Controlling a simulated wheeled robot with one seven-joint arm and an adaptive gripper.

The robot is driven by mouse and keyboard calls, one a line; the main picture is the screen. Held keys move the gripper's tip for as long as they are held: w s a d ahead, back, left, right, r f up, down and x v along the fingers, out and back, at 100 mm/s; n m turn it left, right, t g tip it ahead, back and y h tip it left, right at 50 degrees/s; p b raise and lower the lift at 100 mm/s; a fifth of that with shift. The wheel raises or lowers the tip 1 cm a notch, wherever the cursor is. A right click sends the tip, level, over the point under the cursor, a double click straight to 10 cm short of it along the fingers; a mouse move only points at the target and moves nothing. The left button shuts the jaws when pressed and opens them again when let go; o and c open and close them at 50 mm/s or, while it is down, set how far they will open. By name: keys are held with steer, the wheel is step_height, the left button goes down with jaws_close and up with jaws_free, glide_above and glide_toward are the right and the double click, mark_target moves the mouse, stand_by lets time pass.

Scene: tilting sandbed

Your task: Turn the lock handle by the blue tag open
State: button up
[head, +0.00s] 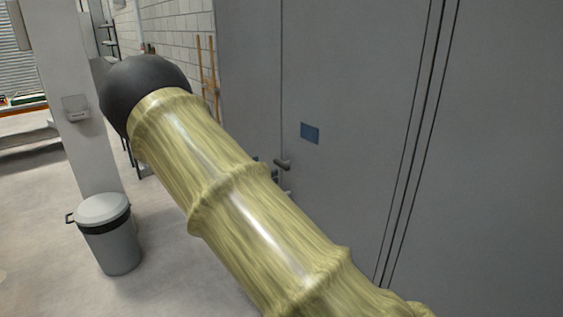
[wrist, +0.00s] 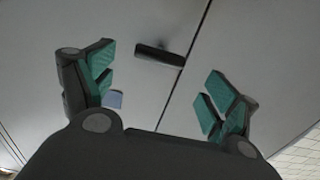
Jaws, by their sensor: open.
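The blue tag (head: 310,133) is a small flat rectangle on the grey door (head: 350,60) in the head view. The dark lock handle (head: 283,164) sticks out below and left of it, close to the door seam. In the wrist view the handle (wrist: 160,55) is a dark bar beyond the fingertips, roughly between them, and apart from both. The tag (wrist: 115,99) shows there beside the left finger. My gripper (wrist: 158,85) is open and empty, with green pads on its fingers. In the head view my arm hides the gripper.
A grey bin (head: 108,232) with a lid stands on the floor at left, near a pale column (head: 82,140). Wooden poles (head: 206,75) lean against the white block wall. Open floor lies around the bin.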

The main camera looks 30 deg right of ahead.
mark_target(279, 165)
steer(key=d+p, duration=0.1)
steer(key=d, duration=0.1)
steer(key=d+p, duration=0.1)
steer(key=d, duration=0.2)
steer(key=d+p, duration=0.1)
steer(key=d, duration=0.1)
steer(key=shift+w+d, duration=0.3)
steer(key=c, duration=1)
